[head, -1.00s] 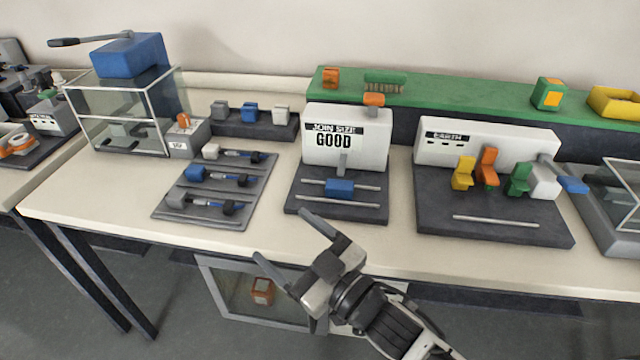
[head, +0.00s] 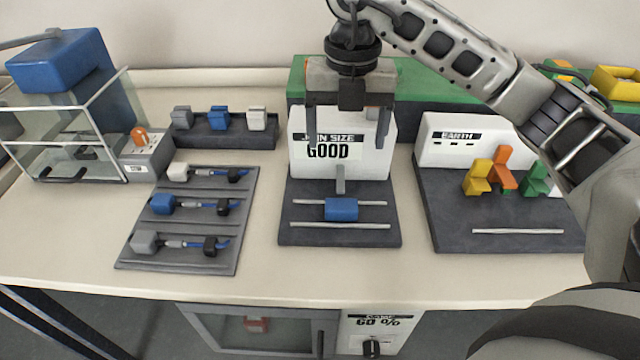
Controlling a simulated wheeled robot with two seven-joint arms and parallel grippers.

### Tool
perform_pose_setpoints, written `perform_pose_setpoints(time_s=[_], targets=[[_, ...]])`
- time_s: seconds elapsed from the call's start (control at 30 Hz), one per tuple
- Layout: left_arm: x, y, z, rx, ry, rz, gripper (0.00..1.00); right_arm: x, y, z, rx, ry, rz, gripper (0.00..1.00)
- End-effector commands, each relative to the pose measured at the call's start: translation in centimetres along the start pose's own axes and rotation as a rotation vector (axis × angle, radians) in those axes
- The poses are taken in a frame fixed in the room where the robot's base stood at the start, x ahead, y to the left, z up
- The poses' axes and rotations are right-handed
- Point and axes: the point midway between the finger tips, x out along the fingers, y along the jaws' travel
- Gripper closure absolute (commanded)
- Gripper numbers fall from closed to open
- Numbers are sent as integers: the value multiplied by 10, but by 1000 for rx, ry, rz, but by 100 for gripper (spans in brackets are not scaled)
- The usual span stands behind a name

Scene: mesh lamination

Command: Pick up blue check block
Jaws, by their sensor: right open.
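Several blue blocks show, and I cannot tell by a label which is the check block. One blue block (head: 219,118) sits between a grey and a white one in a dark rack (head: 225,138) at the back left. Another blue block (head: 341,209) lies on the dark base of the JOIN SIZE fixture (head: 300,170), whose display reads GOOD. A third blue block (head: 162,204) is on the tool tray. My right gripper (head: 347,132) is open and empty, fingers pointing down, in front of the fixture's display and above and behind its block. My left gripper is out of view.
A grey tray (head: 130,258) with three tools lies at left. The EARTH fixture (head: 450,228) with coloured clips is at right, partly behind my right arm. The table's front strip is clear.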

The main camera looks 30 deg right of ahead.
Motion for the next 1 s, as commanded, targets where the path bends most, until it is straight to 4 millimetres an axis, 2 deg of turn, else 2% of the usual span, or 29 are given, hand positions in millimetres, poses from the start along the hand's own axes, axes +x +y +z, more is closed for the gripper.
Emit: perform_pose_setpoints(time_s=[0.27, 0.5, 0.77, 1.0], targets=[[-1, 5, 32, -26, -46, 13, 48, 55, -1, -1, 0, 5, -5, 20], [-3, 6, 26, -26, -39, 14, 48, 95, -1, 0, 1, 2, -4, 20], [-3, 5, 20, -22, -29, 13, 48, 113, 1, 0, -1, 3, -3, 20], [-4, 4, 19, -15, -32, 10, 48, 148, 4, 0, -2, 3, -3, 20]])
